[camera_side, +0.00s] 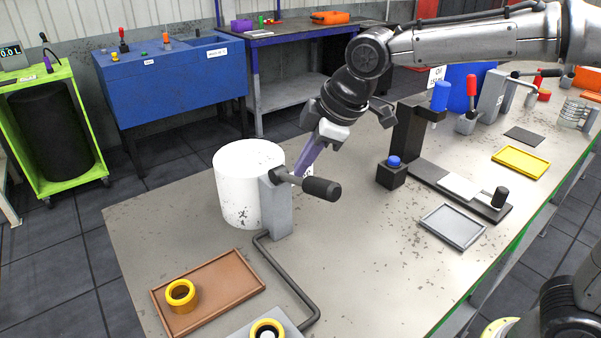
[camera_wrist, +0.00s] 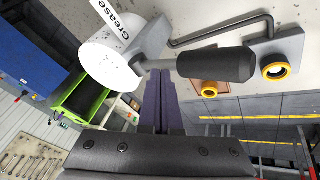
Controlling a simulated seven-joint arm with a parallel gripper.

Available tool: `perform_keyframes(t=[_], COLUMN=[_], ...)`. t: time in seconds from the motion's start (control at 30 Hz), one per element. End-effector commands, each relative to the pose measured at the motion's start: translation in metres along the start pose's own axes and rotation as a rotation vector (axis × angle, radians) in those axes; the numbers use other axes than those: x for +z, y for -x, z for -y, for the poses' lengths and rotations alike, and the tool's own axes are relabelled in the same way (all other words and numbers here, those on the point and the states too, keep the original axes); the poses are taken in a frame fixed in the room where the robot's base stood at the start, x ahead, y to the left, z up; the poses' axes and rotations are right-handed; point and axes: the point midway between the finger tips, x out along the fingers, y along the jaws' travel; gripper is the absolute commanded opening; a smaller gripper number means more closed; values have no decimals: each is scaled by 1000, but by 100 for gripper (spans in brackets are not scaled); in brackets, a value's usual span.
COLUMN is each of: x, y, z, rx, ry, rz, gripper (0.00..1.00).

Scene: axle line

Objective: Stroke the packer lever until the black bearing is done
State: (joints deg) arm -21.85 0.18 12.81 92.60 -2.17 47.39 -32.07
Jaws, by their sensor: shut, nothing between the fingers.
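The packer lever's black handle (camera_side: 321,188) sticks out from a grey post (camera_side: 278,208) beside the white grease tub (camera_side: 238,190). It also shows in the wrist view (camera_wrist: 216,65). My gripper (camera_side: 301,171) is shut and empty, its purple fingers just behind the lever. In the wrist view its fingertips (camera_wrist: 160,73) lie close to the lever's rod; I cannot tell whether they touch. A yellow-rimmed ring (camera_side: 267,328) with a pale centre sits on a grey plate at the pipe's end. Another yellow ring (camera_side: 181,294) lies on a brown tray (camera_side: 225,290). I cannot make out a black bearing.
A bent dark pipe (camera_side: 283,272) runs from the post across the bench to the grey plate. To the right stand a black press (camera_side: 408,135), a small box with a blue button (camera_side: 393,172) and a grey tray (camera_side: 453,226). Bare bench lies right of the pipe.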

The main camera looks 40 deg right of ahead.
Motion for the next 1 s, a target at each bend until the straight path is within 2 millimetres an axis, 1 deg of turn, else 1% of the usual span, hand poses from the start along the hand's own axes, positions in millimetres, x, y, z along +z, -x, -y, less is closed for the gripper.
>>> perform_keyframes(t=[0.33,0.77,1.0], x=[-9,-11,-20], y=[13,15,27], z=[-9,-11,-20], rx=[1,0,2], ry=[0,0,0], rz=[-1,-1,-3], gripper=[0,0,0])
